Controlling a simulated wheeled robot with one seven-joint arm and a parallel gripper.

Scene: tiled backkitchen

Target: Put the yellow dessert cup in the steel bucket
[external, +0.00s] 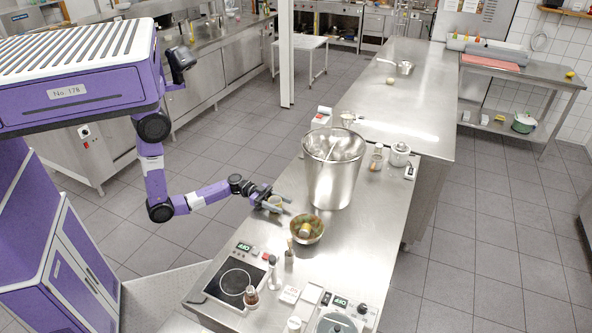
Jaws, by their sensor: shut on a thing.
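My gripper (283,204) is at the left edge of the steel counter, with its fingers pointing right. It is shut on a small pale-yellow cup, the yellow dessert cup (274,203), which is partly hidden by the fingers. The large steel bucket (331,182) stands upright on the counter, right of and behind my gripper. A light, long shape shows inside its open mouth; I cannot tell what it is. The cup is outside the bucket and lower than its rim. I cannot tell whether the cup touches the counter.
A hob (235,281), several small jars and a scale (336,323) fill the near end. The counter's right-hand middle is clear.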

